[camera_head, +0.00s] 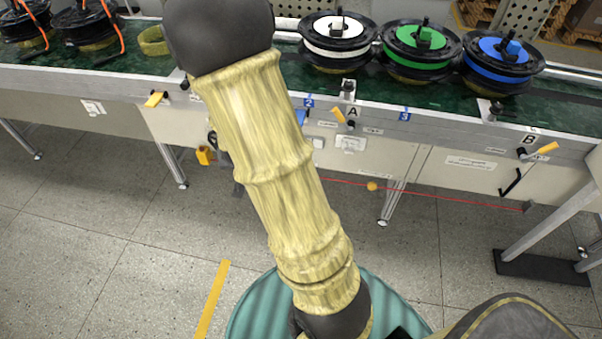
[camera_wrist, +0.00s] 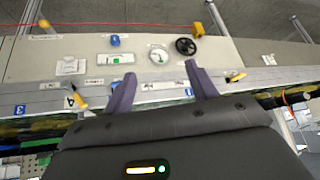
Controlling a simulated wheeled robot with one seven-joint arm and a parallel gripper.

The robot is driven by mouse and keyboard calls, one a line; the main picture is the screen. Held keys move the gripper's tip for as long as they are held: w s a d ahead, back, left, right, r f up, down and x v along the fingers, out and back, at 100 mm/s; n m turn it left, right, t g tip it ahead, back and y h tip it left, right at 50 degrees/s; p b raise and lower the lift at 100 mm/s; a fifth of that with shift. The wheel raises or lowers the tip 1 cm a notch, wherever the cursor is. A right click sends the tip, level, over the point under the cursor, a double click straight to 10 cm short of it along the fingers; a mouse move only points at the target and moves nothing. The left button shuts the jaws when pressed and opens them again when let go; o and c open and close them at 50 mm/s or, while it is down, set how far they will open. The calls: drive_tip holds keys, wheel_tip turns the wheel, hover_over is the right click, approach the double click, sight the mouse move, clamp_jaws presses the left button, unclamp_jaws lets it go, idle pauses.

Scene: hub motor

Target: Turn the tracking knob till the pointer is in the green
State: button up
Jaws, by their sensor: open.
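My gripper (camera_wrist: 161,70) is open and empty in the wrist view, with its two dark fingers spread over the front panel of the conveyor. A small blue knob (camera_wrist: 115,40) sits on the panel beside a white indicator plate with a green patch (camera_wrist: 115,59). A round white dial (camera_wrist: 158,56) and a black handwheel (camera_wrist: 186,46) are nearby. No readable label tells me which control is the tracking knob. The pointer is too small to read. The gripper appears apart from all these controls. In the head view my arm hides part of the panel and my gripper.
The conveyor's metal rail (camera_head: 459,124) carries yellow-handled levers (camera_head: 340,114). White, green and blue hub motors (camera_head: 338,42) stand on the green belt. A red cord (camera_head: 440,194) runs below the panel, and a yellow box (camera_head: 204,156) hangs at left. Clear floor lies in front.

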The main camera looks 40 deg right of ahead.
drive_tip(key=w+d+f+t+h+b, duration=0.1)
drive_tip(key=d+f+h+b, duration=0.2)
drive_tip(key=f+b, duration=0.9)
drive_tip(key=w+d+f+m+t+h+b, duration=0.1)
drive_tip(key=d+f+h+b, duration=0.3)
drive_tip(key=d+f+b, duration=0.5)
drive_tip(key=w+d+f+m+t+h+b, duration=0.1)
drive_tip(key=w+d+f+t+h+b, duration=0.2)
drive_tip(key=f+b, duration=1.1)
drive_tip(key=d+f+h, duration=0.1)
drive_tip(key=d+f, duration=0.2)
drive_tip(key=shift+f+b, duration=0.35)
drive_tip(key=shift+f, duration=0.05)
drive_tip(key=shift+t, duration=0.3)
drive_tip(key=shift+b+x, duration=3.25)
drive_tip(key=shift+x, duration=5.5)
drive_tip(key=shift+s, duration=0.1)
